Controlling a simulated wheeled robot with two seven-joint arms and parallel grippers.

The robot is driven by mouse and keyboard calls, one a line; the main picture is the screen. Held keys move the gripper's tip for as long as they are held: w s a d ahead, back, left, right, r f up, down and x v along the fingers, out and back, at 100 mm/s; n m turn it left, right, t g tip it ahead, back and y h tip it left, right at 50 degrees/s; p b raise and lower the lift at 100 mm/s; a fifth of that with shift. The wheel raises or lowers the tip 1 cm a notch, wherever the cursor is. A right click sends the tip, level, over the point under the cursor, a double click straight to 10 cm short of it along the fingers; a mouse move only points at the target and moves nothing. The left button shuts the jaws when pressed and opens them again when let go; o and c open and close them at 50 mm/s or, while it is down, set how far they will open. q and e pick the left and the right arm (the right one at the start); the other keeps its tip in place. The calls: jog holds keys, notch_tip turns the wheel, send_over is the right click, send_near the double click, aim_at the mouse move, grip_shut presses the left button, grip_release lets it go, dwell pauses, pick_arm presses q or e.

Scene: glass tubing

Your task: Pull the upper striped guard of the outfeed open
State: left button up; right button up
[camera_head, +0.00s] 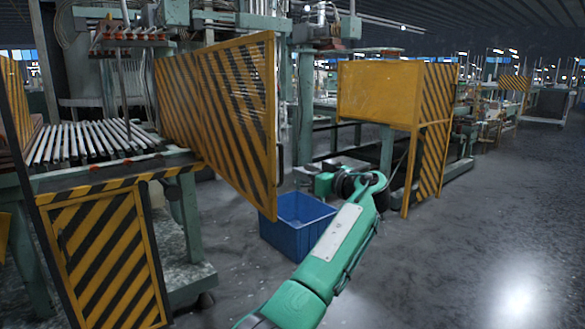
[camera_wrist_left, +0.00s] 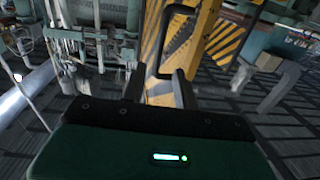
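My right gripper is not in view.
A blue bin (camera_head: 296,226) stands on the floor under the open guard's edge. Another yellow guard (camera_head: 378,95) stands behind my left arm. The floor at right is clear.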

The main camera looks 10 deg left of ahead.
pick_arm(q)
jog(key=v, duration=0.3)
jog(key=shift+s+d, duration=0.2)
